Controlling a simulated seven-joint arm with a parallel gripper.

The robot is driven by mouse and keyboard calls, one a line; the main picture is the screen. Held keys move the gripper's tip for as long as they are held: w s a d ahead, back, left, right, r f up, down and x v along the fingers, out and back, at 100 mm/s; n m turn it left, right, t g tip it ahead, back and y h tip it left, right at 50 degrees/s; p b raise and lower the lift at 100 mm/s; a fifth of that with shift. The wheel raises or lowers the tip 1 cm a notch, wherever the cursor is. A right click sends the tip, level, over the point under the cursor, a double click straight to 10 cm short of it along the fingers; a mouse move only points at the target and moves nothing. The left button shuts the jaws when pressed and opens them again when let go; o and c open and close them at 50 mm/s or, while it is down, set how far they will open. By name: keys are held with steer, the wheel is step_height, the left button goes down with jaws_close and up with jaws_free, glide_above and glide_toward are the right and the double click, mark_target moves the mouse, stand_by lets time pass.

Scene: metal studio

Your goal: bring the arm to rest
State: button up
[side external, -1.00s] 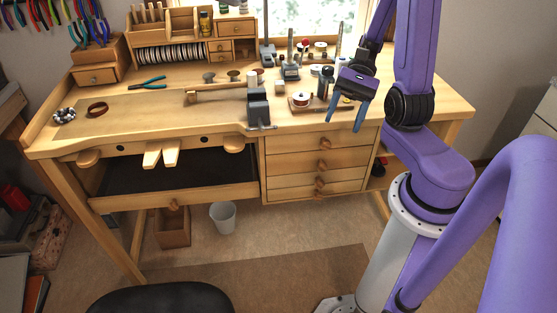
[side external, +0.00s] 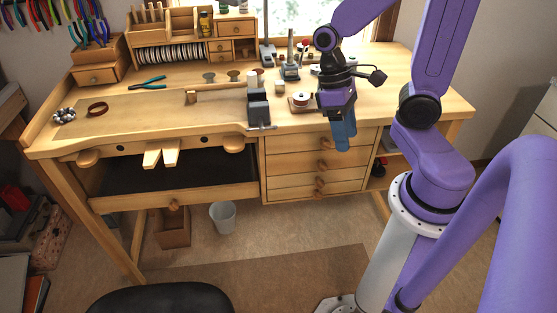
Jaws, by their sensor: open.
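My gripper (side external: 343,137) has blue fingers below a purple and black wrist. It points down and hangs in front of the workbench's right part, over the drawer fronts in the picture. The fingers overlap from this angle, so the gap between them is hard to see. Nothing shows held in them. The wooden workbench (side external: 400,105) stands behind it. My wrist hides part of the tools at the bench's back right.
A small dark vise (side external: 259,108) sits at the bench's front edge, left of my gripper. Pliers (side external: 148,83) and a brown ring (side external: 97,108) lie at the left. The bench's right end is clear.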

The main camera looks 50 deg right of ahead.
steer(key=s+a+r+n+t, duration=0.3)
steer(key=a+n, duration=0.4)
steer(key=n, duration=0.3)
steer(key=shift+s+t, duration=0.8)
steer(key=shift+s, duration=0.15)
